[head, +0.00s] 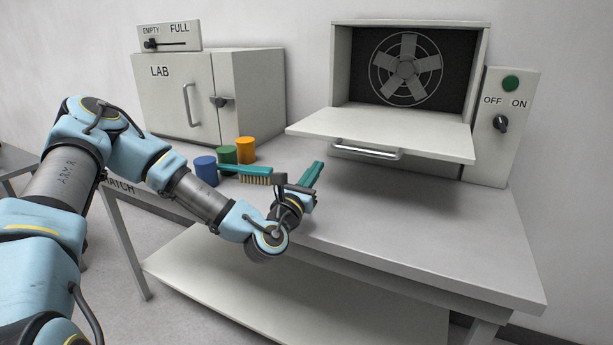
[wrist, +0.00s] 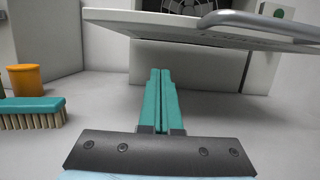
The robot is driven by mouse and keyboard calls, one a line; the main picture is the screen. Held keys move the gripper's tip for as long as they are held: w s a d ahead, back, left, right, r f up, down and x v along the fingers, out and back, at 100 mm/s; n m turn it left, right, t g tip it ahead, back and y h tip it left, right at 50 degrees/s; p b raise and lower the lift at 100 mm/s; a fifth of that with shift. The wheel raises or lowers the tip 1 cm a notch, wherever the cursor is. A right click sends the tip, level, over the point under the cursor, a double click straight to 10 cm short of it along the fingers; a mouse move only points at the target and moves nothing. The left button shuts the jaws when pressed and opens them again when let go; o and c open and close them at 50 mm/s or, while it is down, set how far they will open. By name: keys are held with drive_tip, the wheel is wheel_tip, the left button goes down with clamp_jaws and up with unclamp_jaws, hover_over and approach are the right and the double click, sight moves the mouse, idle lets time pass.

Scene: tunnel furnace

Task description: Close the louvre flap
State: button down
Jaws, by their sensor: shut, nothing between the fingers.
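The louvre flap (head: 385,132) is a pale grey panel hinged at the lower edge of the fan housing's opening. It stands open, about level, and juts out toward me over the table. Its bar handle (head: 366,150) hangs on the underside near the front edge. In the wrist view the flap (wrist: 190,27) crosses the top, with the handle (wrist: 262,22) at the upper right. My gripper (head: 318,166) has teal fingers and is shut and empty, left of the flap's front edge. In the wrist view its fingertips (wrist: 160,75) point forward, below the flap and apart from it.
A teal brush (head: 245,173) lies on the table (head: 440,240) left of my gripper, near blue (head: 205,170), green (head: 227,155) and orange (head: 246,149) cylinders. A LAB cabinet (head: 190,100) stands behind them. A switch box (head: 505,125) is right of the housing. The table's front right is clear.

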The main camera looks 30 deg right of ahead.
drive_tip(key=r, duration=0.1)
drive_tip(key=d+r+p, duration=0.1)
drive_tip(key=r, duration=0.1)
drive_tip(key=w+r+p, duration=0.1)
drive_tip(key=shift+d+r, duration=0.15)
drive_tip(key=shift+r, duration=0.05)
